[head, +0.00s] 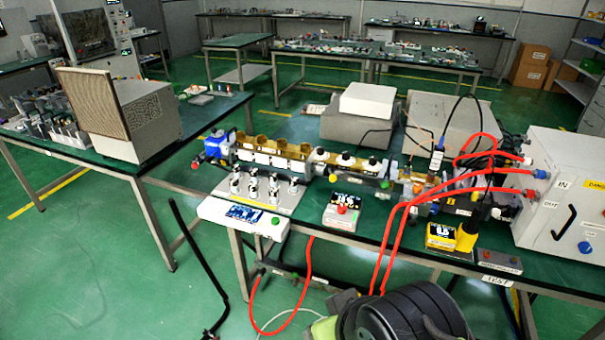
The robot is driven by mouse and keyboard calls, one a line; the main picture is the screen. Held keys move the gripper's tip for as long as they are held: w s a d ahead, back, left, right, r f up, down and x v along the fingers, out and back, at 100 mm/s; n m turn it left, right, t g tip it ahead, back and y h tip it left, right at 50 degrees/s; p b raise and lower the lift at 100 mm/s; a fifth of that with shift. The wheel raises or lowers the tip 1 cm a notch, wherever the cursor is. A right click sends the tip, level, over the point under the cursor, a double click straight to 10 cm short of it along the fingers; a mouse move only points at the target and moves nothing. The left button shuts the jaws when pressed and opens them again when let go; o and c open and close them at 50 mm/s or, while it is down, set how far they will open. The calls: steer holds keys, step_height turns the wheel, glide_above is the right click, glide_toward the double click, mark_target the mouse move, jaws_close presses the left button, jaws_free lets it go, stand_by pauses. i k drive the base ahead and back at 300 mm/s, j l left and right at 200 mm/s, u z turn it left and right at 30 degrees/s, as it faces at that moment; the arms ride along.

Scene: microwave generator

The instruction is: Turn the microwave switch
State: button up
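The microwave generator setup stands on a dark green bench (474,258). A metal waveguide line (275,152) runs along it toward a large white cabinet (540,200) with a black handle and a blue knob (585,247). Near the bench's front edge are a white controller box (215,212) with a small display and green button (276,222), a small box (337,220) with a red button (341,209), a yellow meter (441,236), and a grey box (498,262). I cannot tell which is the microwave switch, or its position. My gripper is not in view.
Red hoses (398,230) arch over the bench's front edge and hang below it. A second bench (95,146) at left carries a beige unit (140,120). A black bar (198,262) stands between the benches. Green floor (80,260) is clear at lower left.

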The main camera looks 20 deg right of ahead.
mark_target(342, 209)
steer(key=i+l+u, duration=0.1)
steer(key=i, duration=0.5)
steer(key=i+l, duration=0.1)
steer(key=i, duration=0.5)
steer(key=u, duration=0.05)
